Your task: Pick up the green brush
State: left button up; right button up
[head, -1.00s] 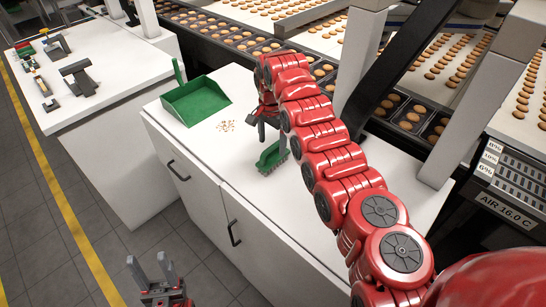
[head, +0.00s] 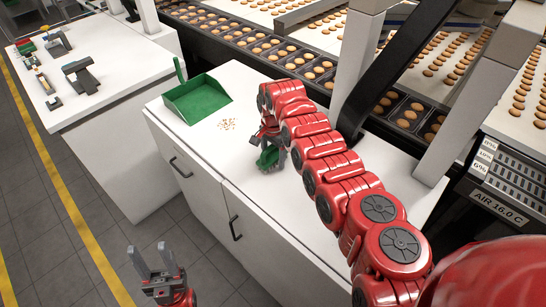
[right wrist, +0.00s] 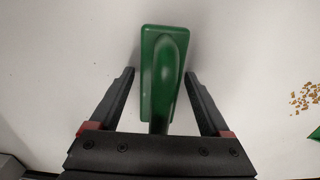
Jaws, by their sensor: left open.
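The green brush (head: 269,157) lies on the white cabinet top, partly hidden by my right gripper in the head view. In the right wrist view the brush (right wrist: 160,65) lies between the two fingers, its handle running toward the palm. My right gripper (right wrist: 158,74) is open, with a gap visible on each side of the brush. In the head view my right gripper (head: 264,139) is low over the brush. My left gripper (head: 155,260) is open and empty, in front of the cabinet and away from the brush.
A green dustpan (head: 198,99) stands on the cabinet top (head: 220,153), behind and left of the brush. Crumbs (head: 227,124) lie between them. Biscuit trays on a conveyor (head: 270,47) run behind. A second white table (head: 115,85) with small tools stands at left.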

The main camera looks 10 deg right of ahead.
grip_shut()
jog(key=shift+r, duration=0.15)
